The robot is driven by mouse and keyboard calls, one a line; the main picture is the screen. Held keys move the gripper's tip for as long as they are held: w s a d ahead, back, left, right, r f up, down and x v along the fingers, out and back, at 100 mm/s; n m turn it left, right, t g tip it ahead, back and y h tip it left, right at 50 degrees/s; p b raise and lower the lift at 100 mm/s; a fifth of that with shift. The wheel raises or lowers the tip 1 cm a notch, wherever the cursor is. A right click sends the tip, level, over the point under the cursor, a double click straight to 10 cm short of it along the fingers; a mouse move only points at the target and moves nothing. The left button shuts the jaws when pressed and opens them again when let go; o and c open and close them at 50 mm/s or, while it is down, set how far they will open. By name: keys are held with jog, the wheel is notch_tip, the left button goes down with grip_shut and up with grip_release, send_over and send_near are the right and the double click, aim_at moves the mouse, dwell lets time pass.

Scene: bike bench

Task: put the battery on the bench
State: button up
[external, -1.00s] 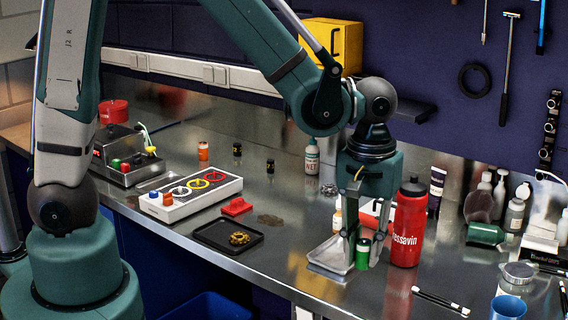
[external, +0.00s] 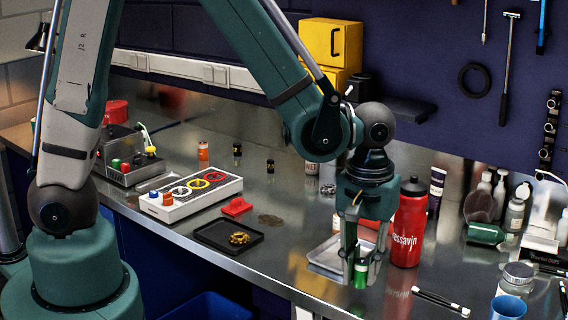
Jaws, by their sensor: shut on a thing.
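The battery (external: 361,275) looks like a small green cylinder and is upright between the fingertips of my gripper (external: 361,270). My gripper points down and is shut on it. The fingers cover part of its sides. The battery is low over the metal bench (external: 450,270), at the right end of a shallow metal tray (external: 322,256). I cannot tell whether its bottom touches the bench.
A red bottle (external: 408,225) stands close to the right of my gripper. A black tray (external: 212,238) with a golden ring-like part lies to the left. Black-and-white sticks (external: 440,301) and a blue cup (external: 508,308) are at front right. Bare bench lies between.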

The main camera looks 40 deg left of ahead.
aim_at(362, 259)
jog(key=shift+f, duration=1.25)
jog(key=shift+f, duration=0.25)
jog(key=o, duration=1)
jog(key=shift+r, duration=0.1)
jog(key=shift+c, duration=0.2)
jog(key=shift+r, duration=0.1)
jog(key=shift+r+p, duration=0.35)
jog(key=shift+r, duration=5.7)
jog(key=shift+a, duration=0.1)
